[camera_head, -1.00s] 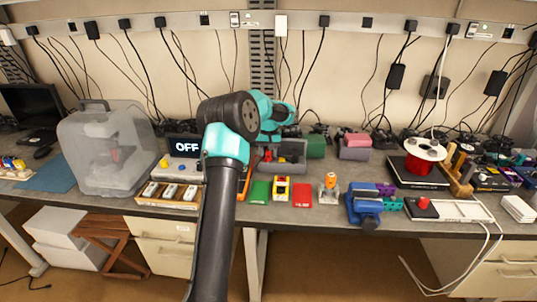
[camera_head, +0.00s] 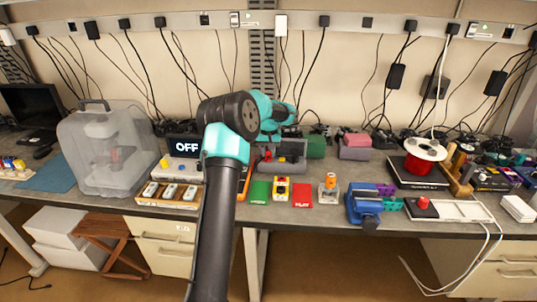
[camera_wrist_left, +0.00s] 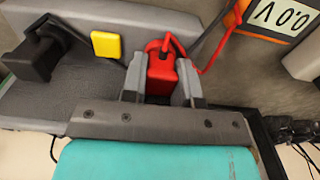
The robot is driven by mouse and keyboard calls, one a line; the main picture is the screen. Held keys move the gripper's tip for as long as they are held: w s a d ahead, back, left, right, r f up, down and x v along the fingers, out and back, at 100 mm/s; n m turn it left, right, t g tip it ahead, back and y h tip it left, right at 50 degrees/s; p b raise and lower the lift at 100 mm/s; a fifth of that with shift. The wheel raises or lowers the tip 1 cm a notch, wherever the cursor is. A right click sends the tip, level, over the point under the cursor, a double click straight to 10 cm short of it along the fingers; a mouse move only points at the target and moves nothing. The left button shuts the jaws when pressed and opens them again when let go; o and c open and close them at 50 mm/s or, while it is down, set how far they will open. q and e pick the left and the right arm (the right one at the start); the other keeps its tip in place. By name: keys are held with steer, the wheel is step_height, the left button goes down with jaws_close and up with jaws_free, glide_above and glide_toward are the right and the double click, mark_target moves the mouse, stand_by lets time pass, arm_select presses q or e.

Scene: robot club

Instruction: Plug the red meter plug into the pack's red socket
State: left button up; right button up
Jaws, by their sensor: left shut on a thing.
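The red meter plug (camera_wrist_left: 161,72) is between the fingers of my left gripper (camera_wrist_left: 161,88), which is shut on it. A red cable loops from the plug toward the orange meter (camera_wrist_left: 238,14), whose display (camera_wrist_left: 280,14) reads 0.0 V. The grey pack (camera_wrist_left: 60,100) lies under the plug, with a yellow square (camera_wrist_left: 106,44) and a black plug (camera_wrist_left: 30,58) on it. Some red shows beside the plug's far edge; I cannot tell whether the plug is seated in the red socket. In the head view the pack (camera_head: 292,165) is partly hidden by my left arm. My right gripper is out of view.
A tray of grey pieces (camera_head: 168,194) and an OFF display (camera_head: 186,147) stand left. A blue vise (camera_head: 364,203) stands right.

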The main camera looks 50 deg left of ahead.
arm_select(q)
steer(key=shift+c, duration=1.4)
steer(key=shift+r, duration=1.3)
steer(key=shift+r, duration=1.55)
